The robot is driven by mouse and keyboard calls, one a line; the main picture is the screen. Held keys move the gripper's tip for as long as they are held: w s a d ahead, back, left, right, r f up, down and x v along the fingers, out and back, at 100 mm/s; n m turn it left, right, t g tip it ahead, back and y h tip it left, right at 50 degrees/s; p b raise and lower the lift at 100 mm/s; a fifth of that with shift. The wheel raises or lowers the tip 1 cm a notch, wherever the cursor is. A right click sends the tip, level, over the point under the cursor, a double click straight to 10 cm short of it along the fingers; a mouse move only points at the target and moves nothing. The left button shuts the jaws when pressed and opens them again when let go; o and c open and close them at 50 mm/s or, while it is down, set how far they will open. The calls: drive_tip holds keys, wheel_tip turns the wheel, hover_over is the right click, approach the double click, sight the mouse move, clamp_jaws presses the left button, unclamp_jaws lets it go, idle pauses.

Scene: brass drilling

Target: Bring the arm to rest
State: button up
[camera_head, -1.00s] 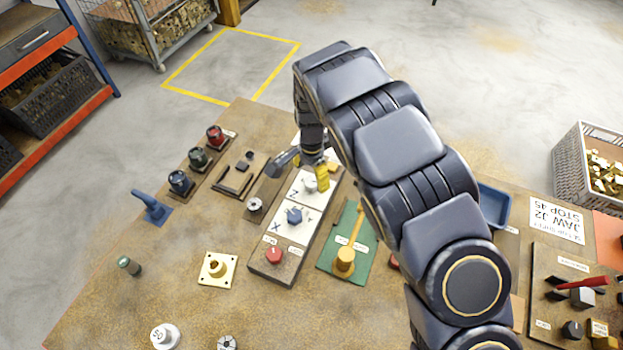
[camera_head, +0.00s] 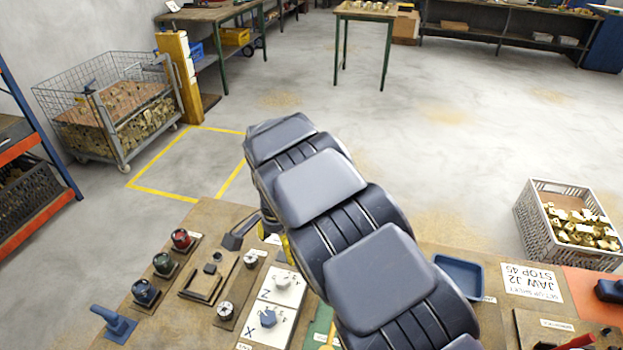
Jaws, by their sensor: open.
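My arm, in dark grey segments, reaches from the lower right up over the middle of the bench (camera_head: 130,335) and bends down at its far end. My gripper (camera_head: 265,236) shows only in part behind the arm, low at the bench's far edge. It is open, with a dark grey piece to the left and a yellow piece to the right. I see nothing held in it. Most of the gripper and its exact height above the bench are hidden by the arm.
Near the gripper are a white panel with X and Z knobs (camera_head: 284,283), a dark tray (camera_head: 205,285) and several coloured knobs (camera_head: 163,264). A blue bin (camera_head: 458,275) lies right. A brass-filled crate (camera_head: 568,226) stands beyond.

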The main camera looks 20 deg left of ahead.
drive_tip(key=s+d+r+n, duration=0.1)
drive_tip(key=s+d+r, duration=0.3)
drive_tip(key=d, duration=0.5)
drive_tip(key=s+d+r, duration=0.1)
drive_tip(key=d+r, duration=0.6)
drive_tip(key=d, duration=0.2)
drive_tip(key=s+d+r+n+g, duration=0.1)
drive_tip(key=s+d, duration=0.4)
drive_tip(key=s, duration=0.5)
drive_tip(key=s+d+r+n, duration=0.1)
drive_tip(key=s+d+n, duration=0.2)
drive_tip(key=s, duration=0.8)
drive_tip(key=shift+d+n+g, duration=0.4)
drive_tip(key=shift+d, duration=0.6)
